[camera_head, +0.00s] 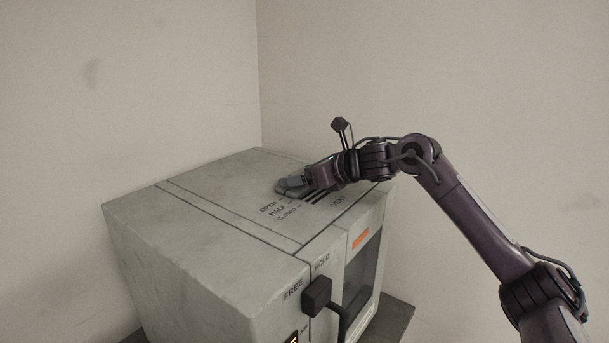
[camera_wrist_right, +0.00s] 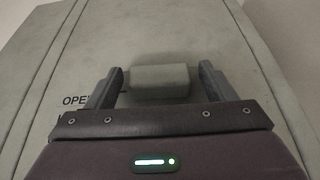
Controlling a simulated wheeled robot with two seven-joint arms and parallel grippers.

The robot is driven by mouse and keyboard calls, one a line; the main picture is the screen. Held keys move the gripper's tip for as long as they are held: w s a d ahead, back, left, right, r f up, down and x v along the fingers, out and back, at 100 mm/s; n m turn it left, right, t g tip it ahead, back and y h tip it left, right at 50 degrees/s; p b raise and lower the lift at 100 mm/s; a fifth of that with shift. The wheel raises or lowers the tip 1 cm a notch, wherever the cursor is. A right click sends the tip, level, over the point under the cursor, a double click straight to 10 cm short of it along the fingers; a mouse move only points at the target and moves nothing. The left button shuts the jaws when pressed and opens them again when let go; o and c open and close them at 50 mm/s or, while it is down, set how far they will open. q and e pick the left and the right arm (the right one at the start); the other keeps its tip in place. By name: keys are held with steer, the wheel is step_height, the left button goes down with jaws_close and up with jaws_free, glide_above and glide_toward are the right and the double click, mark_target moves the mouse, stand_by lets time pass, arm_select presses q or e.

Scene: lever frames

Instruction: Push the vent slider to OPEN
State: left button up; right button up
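The vent slider's light grey block (camera_wrist_right: 160,82) lies between the fingers of my right gripper (camera_wrist_right: 162,78) in the right wrist view. A small gap shows on each side of it, so the gripper is open around it. In the head view my right gripper (camera_head: 291,186) is low over the top of the grey cabinet (camera_head: 230,245), at the far side of the OPEN, HALF and CLOSED labels (camera_head: 277,212). The slider's block sits near the OPEN label (camera_wrist_right: 74,100); its exact setting cannot be told. My left gripper is not in view.
A dark-knobbed lever (camera_head: 317,295) sticks out of the cabinet's front by the FREE and HOLD labels. Walls stand behind the cabinet; its top is otherwise clear.

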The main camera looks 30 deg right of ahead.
steer(key=shift+s+d+b, duration=0.25)
steer(key=shift+s+b, duration=0.1)
steer(key=shift+s, duration=0.1)
steer(key=b+v, duration=0.3)
steer(key=v, duration=0.3)
steer(key=shift+s+d+r, duration=0.1)
steer(key=shift+s+r, duration=0.2)
